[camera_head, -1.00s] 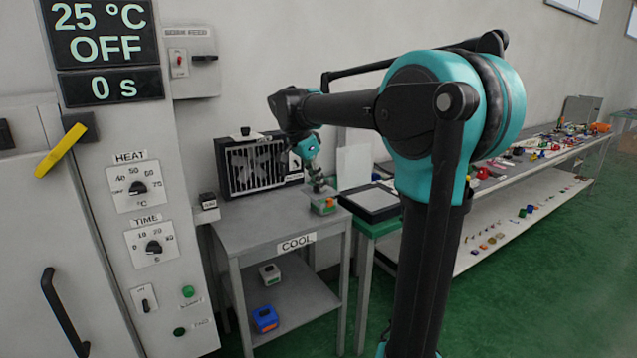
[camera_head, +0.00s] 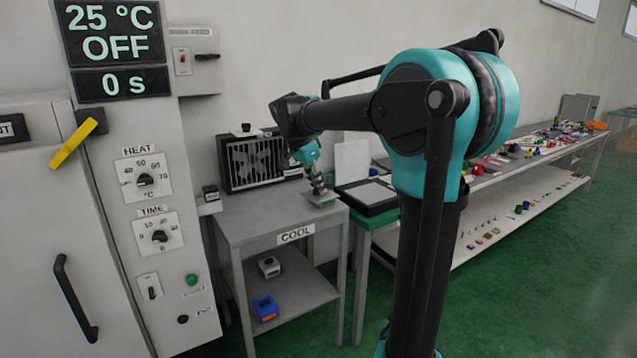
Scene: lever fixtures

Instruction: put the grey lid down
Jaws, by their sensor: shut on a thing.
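The fingers are too small to make out clearly.
A black fan unit (camera_head: 255,162) stands at the back of the table. A grey box (camera_head: 270,267) and a blue box (camera_head: 265,307) sit on the lower shelf. A green stand with a dark-framed tray (camera_head: 369,197) adjoins on the right. The table's left and middle are bare.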

